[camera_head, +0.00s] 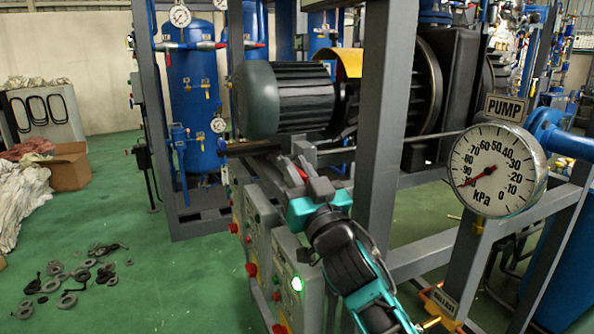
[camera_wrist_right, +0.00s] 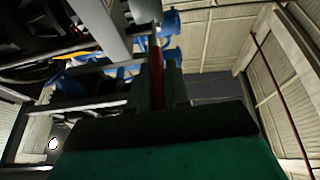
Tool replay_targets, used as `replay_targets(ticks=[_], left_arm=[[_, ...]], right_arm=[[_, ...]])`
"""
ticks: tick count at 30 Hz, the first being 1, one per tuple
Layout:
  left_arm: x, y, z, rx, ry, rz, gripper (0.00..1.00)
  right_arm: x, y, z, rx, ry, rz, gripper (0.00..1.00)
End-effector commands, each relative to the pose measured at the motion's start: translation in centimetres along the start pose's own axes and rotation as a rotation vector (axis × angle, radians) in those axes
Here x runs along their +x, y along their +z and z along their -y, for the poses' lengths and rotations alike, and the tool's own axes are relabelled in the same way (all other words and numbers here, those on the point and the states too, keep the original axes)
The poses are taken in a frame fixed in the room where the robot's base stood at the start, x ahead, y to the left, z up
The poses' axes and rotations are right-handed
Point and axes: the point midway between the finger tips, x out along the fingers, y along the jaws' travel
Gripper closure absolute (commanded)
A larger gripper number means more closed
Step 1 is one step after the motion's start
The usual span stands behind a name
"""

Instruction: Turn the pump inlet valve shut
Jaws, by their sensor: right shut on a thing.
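My right gripper (camera_head: 297,170) reaches up from the bottom of the head view, in front of the grey frame and beside the dark motor. Its fingers are shut on a slim red valve handle (camera_head: 302,174). In the right wrist view the red handle (camera_wrist_right: 157,82) stands between the two dark fingers, and a pale round part shows beyond the tips. The valve body is mostly hidden by the gripper and frame, so I cannot tell how far the handle is turned. My left gripper is not in view.
A pressure gauge (camera_head: 497,169) labelled PUMP stands at the right. A grey post (camera_head: 384,120) rises close beside my right gripper. Control boxes (camera_head: 297,275) with red buttons and a green lamp sit below. Loose metal parts (camera_head: 75,273) and a cardboard box (camera_head: 70,167) lie on the green floor at left.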

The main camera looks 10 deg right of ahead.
Motion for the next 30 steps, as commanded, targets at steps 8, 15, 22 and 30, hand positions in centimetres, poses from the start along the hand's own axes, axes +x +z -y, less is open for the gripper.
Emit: replay_targets(ticks=[8, 15, 22, 30], left_arm=[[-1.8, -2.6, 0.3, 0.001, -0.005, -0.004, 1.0], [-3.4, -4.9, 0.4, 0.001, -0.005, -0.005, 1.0], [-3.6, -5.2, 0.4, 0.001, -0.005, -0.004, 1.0], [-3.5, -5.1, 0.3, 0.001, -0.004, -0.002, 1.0]], right_arm=[[0.5, -1.0, 0.0, -0.002, 0.0, 0.063, 1.0], [0.9, -1.7, 0.0, -0.002, -0.001, 0.176, 1.0], [1.6, -2.3, 0.0, -0.004, -0.001, 0.319, 1.0], [2.6, -3.1, 0.1, -0.002, -0.002, 0.5, 1.0]])
